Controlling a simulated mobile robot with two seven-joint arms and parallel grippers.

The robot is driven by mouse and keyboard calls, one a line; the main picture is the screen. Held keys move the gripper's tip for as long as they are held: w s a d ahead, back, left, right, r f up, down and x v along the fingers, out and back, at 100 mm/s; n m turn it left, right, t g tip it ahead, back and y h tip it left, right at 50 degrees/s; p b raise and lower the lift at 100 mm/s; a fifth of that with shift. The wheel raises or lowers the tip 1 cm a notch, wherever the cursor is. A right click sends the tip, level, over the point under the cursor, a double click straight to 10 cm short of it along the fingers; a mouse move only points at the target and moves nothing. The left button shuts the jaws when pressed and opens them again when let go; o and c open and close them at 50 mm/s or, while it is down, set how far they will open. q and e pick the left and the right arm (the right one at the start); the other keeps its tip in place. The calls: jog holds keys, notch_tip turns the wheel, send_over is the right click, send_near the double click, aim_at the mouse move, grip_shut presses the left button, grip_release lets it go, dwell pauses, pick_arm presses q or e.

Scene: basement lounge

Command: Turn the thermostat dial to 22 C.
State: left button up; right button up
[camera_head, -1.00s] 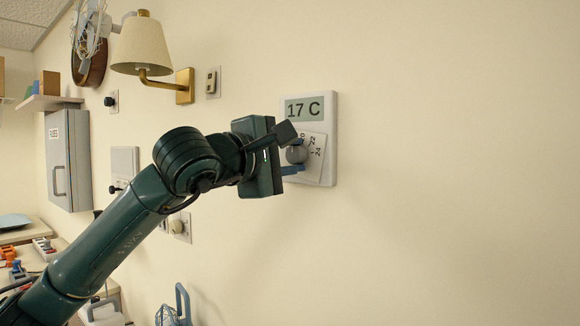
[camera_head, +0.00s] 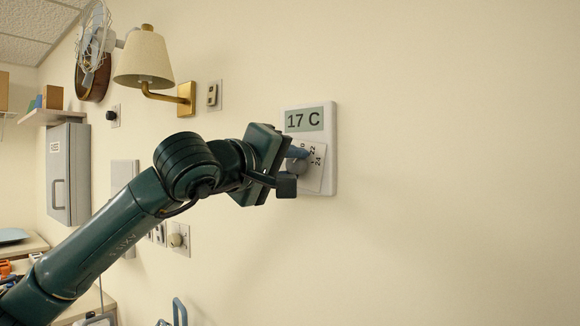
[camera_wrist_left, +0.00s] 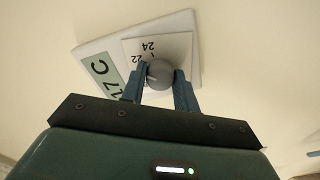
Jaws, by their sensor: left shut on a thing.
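The white thermostat (camera_head: 329,150) is fixed to the wall in the middle of the head view. Its display (camera_head: 304,119) reads 17 C. Below the display is a pale scale plate with printed numbers, 22 and 24 among them, and a round grey dial (camera_head: 297,167). My left gripper (camera_head: 296,162) is at the dial, its fingers shut on it from two sides. In the left wrist view the grey dial (camera_wrist_left: 160,74) sits between the two blue fingers. The gripper hides part of the dial and scale in the head view. My right gripper is not in view.
A wall lamp (camera_head: 144,58) with a brass arm is at the upper left, beside a switch plate (camera_head: 215,95). A grey wall cabinet (camera_head: 68,172) and a round knob plate (camera_head: 178,239) are further left. The wall right of the thermostat is bare.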

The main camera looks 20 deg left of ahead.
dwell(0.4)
pick_arm(q)
jog(key=o, duration=1)
jog(key=shift+s+a, duration=0.1)
jog(key=shift+s, duration=0.15)
jog(key=b+v, duration=0.3)
jog(key=v, duration=0.9)
jog(key=shift+s, duration=0.3)
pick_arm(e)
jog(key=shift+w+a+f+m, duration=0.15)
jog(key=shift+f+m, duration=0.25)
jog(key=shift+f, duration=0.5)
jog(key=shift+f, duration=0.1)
